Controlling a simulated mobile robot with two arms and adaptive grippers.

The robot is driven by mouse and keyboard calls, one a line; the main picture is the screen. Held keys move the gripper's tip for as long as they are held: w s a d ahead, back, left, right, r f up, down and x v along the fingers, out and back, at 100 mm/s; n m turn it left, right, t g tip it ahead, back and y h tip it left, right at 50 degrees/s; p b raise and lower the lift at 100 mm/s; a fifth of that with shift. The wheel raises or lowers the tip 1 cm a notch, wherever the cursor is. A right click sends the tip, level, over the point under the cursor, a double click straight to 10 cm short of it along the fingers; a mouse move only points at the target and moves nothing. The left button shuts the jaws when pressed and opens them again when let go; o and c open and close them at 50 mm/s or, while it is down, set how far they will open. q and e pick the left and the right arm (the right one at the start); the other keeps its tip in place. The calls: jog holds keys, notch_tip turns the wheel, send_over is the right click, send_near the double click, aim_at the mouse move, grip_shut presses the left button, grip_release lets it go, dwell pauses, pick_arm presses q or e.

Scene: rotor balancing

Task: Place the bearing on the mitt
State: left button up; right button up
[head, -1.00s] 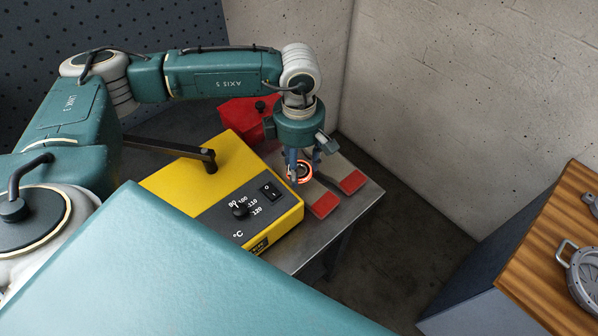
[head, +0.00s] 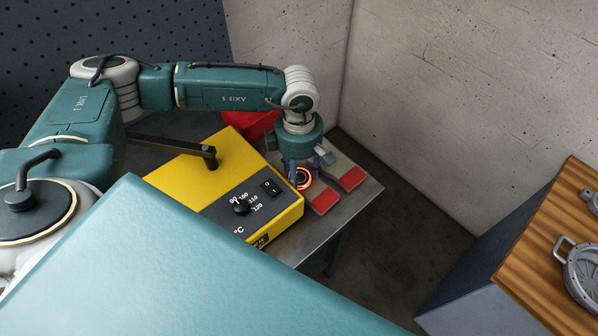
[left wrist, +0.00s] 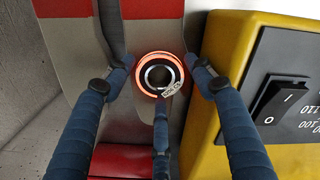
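The bearing (head: 303,178) is a small ring with a glowing orange rim, seen from above in the left wrist view (left wrist: 160,74). A small tag hangs at its edge. My left gripper (head: 302,173) points down over it, its blue fingers around the ring and close against its rim. The mitt (head: 322,201) is grey with a red end and lies flat on the bench; its grey part (left wrist: 75,50) shows below the ring in the left wrist view. I cannot tell whether the ring touches it. A second grey and red piece (head: 352,178) lies alongside. My right gripper is not in view.
A yellow heater box (head: 185,180) with a dial and switch stands right beside the fingers. A red object (head: 235,122) is behind it. The metal bench (head: 355,203) ends just beyond the red ends. A wooden-topped bench (head: 540,255) with metal parts stands at right.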

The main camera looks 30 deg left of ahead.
pick_arm(q)
jog(key=shift+r+p, duration=0.3)
jog(key=shift+p, duration=0.05)
notch_tip(320, 180, up, 12)
jog(key=b, duration=0.4)
jog(key=shift+f, duration=0.15)
